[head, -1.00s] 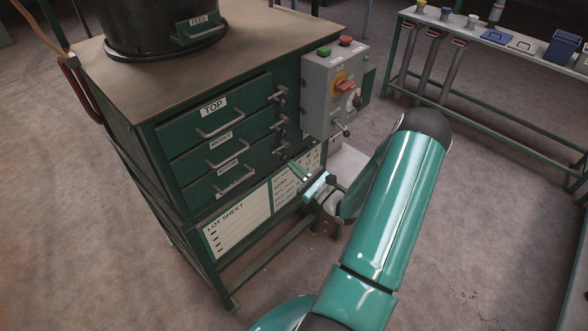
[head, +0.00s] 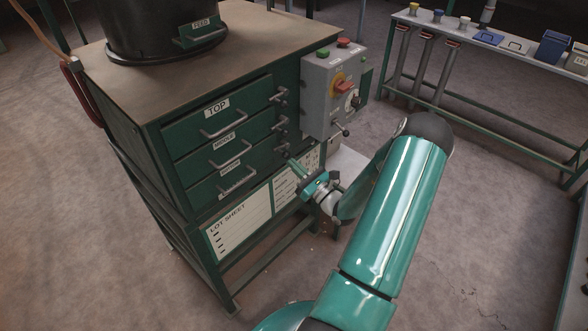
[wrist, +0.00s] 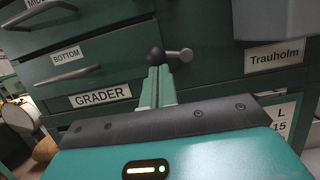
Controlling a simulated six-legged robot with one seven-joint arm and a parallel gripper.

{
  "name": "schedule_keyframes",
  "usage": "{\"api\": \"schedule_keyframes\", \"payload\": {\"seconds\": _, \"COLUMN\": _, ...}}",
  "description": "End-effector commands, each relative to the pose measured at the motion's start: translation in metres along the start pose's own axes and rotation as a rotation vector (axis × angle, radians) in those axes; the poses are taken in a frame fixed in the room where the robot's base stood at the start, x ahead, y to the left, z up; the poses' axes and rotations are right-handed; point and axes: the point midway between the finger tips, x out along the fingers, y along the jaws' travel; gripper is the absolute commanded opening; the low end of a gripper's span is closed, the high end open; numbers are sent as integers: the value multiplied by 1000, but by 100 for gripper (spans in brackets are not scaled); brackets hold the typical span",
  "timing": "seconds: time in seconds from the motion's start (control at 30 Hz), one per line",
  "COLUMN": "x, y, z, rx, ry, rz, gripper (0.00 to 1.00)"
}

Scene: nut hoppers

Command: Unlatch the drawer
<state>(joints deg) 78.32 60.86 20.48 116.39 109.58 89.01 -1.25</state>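The green cabinet (head: 150,140) has three drawers marked TOP, MIDDLE and BOTTOM, all flush with its front. A column of small latch levers (head: 281,122) stands right of the drawers. In the wrist view, a latch with a dark ball knob (wrist: 155,55) and a metal pin (wrist: 180,54) stands right of the bottom drawer (wrist: 68,62). My gripper (head: 290,163) is low at the cabinet front, by the lowest latch. In the wrist view, my gripper's fingers (wrist: 158,74) are close together, with the knob right at their tips. Whether they touch it, I cannot tell.
A grey control box (head: 328,95) with buttons and a red-orange switch hangs at the cabinet's right corner, close above my arm. A lot sheet (head: 240,225) is below the drawers. A black FEED hopper (head: 150,30) stands on top. Open floor lies toward the bench (head: 480,50) at the right.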

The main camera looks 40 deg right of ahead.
Motion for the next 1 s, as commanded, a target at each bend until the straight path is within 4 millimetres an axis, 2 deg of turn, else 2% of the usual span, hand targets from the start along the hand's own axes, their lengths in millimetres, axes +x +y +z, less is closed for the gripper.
{"api": "schedule_keyframes", "payload": {"seconds": 1.0, "x": 12, "y": -9, "z": 39, "rx": 902, "ry": 0, "rz": -279, "gripper": 0}}
